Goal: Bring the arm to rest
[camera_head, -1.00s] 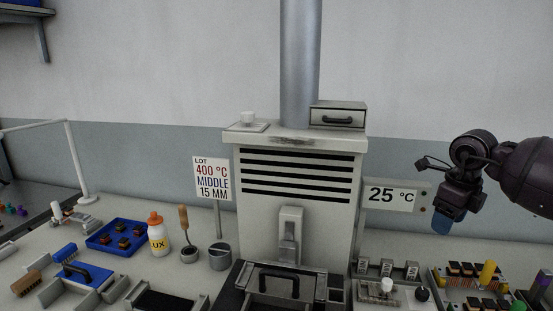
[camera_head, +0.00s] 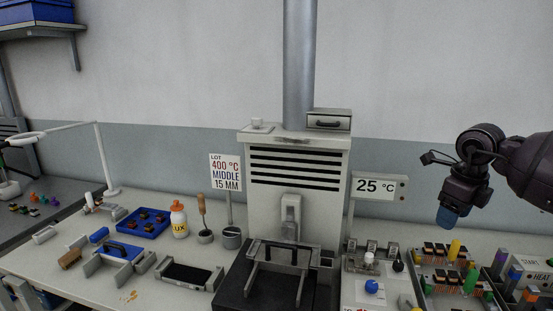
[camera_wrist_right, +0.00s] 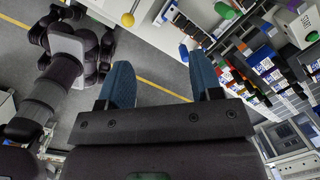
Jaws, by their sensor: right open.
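My right gripper (camera_head: 447,216) is raised above the right part of the bench in the head view, pointing down, with its arm coming in from the right edge. In the right wrist view its two blue fingertips (camera_wrist_right: 164,84) are spread apart with nothing between them, so it is open and empty. Floor and the bench edge show past the fingers. My left gripper does not show in the head view.
Below the right gripper stands a board with several coloured parts (camera_head: 447,255). A solder-pot machine (camera_head: 296,180) with a tall pipe (camera_head: 299,60) is at the middle. A temperature display (camera_head: 375,187) stands left of the gripper. A blue tray (camera_head: 143,222) lies at left.

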